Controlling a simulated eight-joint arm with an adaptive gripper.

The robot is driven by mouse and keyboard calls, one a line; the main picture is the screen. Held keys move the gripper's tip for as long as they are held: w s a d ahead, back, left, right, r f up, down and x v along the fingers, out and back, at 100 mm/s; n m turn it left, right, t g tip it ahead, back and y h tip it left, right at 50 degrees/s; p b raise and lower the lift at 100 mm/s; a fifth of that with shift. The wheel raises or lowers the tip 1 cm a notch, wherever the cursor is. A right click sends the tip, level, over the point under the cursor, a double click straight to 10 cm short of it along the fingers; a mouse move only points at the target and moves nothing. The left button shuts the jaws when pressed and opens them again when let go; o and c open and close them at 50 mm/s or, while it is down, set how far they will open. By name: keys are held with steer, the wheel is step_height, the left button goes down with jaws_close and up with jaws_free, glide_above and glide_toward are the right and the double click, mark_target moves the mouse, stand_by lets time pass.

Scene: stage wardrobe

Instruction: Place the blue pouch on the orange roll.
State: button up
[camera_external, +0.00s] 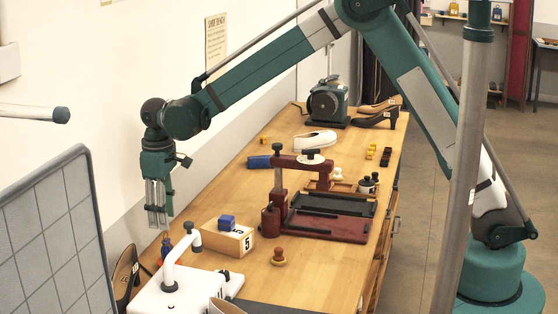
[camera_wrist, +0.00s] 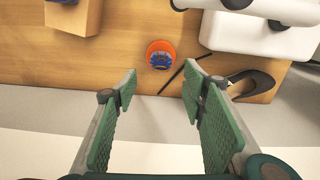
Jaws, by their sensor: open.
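The orange roll (camera_wrist: 160,44) shows in the wrist view as a round orange shape near the table's edge. A small blue thing with dark markings, which looks like the blue pouch (camera_wrist: 161,60), lies over it and appears to rest on it. The blue pouch (camera_external: 166,245) also shows in the external view, upright below my gripper. My gripper (camera_external: 158,222) points down above it, apart from it. In the wrist view my gripper (camera_wrist: 164,93) has its green-padded fingers spread with nothing between them.
A white machine (camera_external: 180,290) is in front, and a dark shoe (camera_external: 124,278) lies at the left. A red press (camera_external: 322,225) is farther right.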

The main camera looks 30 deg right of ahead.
steer(key=s+d+r+m+t, duration=0.1)
steer(key=s+d+r, duration=0.1)
steer(key=d+r, duration=0.7)
steer(key=s+d+r+m+t+y, duration=0.15)
steer(key=d+r, duration=0.25)
steer(key=d, duration=0.9)
steer(key=s+d+r+m+t, duration=0.1)
steer(key=d+r+m, duration=0.1)
steer(key=d+r, duration=0.7)
steer(key=s+d+f+m+t, duration=0.1)
steer(key=s+d+m+t, duration=0.1)
steer(key=s+d, duration=0.9)
steer(key=s+d+f+m+t+h, duration=0.1)
steer(key=s+d+f+m, duration=0.1)
steer(key=s+d, duration=0.9)
steer(key=shift+s+d+f+m+t, duration=0.3)
steer(key=shift+d+m, duration=0.35)
steer(key=shift+d, duration=2.4)
steer(key=shift+w+h, duration=0.1)
steer(key=shift+h, duration=0.15)
step_height(320, 180, down, 7)
steer(key=b, duration=0.7)
steer(key=shift+f+b, duration=0.15)
steer(key=shift+b, duration=0.2)
